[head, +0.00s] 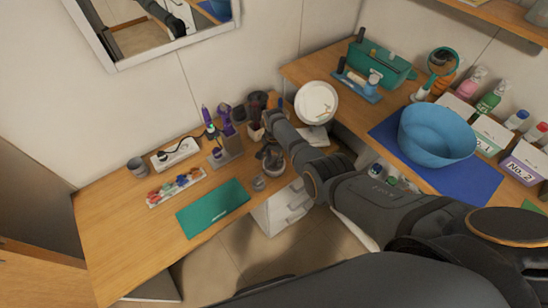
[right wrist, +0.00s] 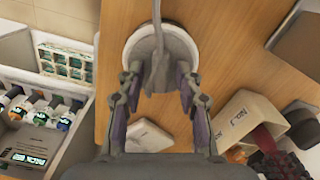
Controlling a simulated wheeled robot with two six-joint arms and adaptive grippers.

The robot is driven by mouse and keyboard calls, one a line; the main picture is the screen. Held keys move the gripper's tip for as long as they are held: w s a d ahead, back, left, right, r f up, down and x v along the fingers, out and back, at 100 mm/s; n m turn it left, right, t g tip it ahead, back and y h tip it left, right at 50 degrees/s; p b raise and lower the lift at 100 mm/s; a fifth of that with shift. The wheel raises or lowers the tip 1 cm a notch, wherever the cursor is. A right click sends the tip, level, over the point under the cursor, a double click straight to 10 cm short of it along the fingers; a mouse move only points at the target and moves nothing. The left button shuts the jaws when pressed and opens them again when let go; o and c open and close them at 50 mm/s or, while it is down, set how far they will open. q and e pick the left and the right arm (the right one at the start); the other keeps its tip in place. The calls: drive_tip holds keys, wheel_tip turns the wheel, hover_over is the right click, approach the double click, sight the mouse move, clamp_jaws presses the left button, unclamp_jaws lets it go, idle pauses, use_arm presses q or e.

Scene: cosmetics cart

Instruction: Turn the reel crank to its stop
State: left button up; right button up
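A grey round reel (right wrist: 185,48) with a pale rim stands on the wooden desk in the right wrist view. A grey upright piece, apparently its crank (right wrist: 158,62), rises from it toward the camera. My right gripper (right wrist: 158,78) has its two purple-padded fingers apart, one on each side of this piece, with gaps showing on both sides. In the head view my right gripper (head: 273,152) reaches down over the desk's right part, and its dark fingers blend with the reel below. My left gripper is not in view.
A box of brushes (right wrist: 245,125) stands close on the right in the wrist view. An open drawer (right wrist: 45,100) with bottles lies at the left.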

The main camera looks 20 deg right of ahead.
sight(274, 160)
drive_tip(key=shift+r, duration=0.15)
drive_tip(key=shift+w+r, duration=0.1)
drive_tip(key=shift+r, duration=0.25)
wheel_tip(274, 160, up, 11)
idle(0.6)
